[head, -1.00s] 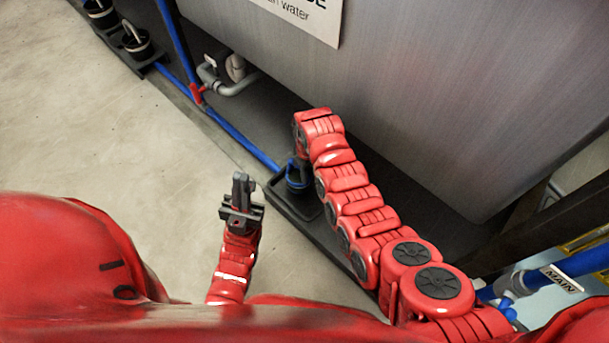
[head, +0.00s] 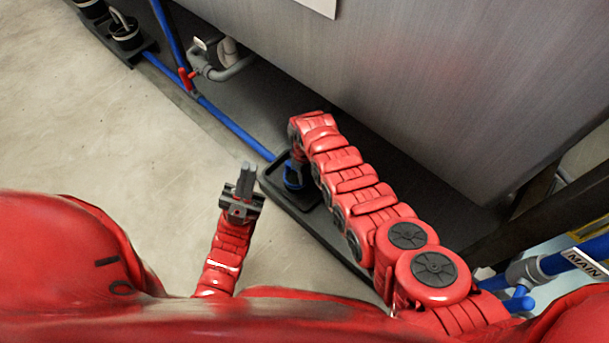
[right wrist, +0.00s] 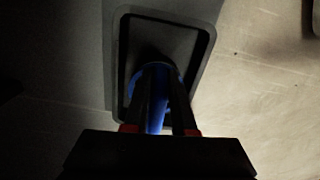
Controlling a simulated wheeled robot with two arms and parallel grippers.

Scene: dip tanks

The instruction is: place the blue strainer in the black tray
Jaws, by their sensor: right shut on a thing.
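The blue strainer (head: 292,178) is in my right gripper, low over the black tray (head: 305,203). My right gripper (head: 294,163) comes down from the end of the right arm and is mostly hidden by it. In the right wrist view, its two dark fingers (right wrist: 162,105) are shut on the strainer, whose blue part (right wrist: 157,112) shows between them, inside the outline of the tray (right wrist: 208,50). I cannot tell whether the strainer touches the tray floor. My left gripper (head: 246,177) points up over the bare floor left of the tray; its fingers look close together, with no clear gap.
A large grey metal tank (head: 400,80) stands behind the tray. A blue pipe (head: 235,130) with a red valve handle (head: 186,80) runs along its base. Dark containers (head: 124,32) stand at the upper left. The pale floor (head: 90,130) at left is clear.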

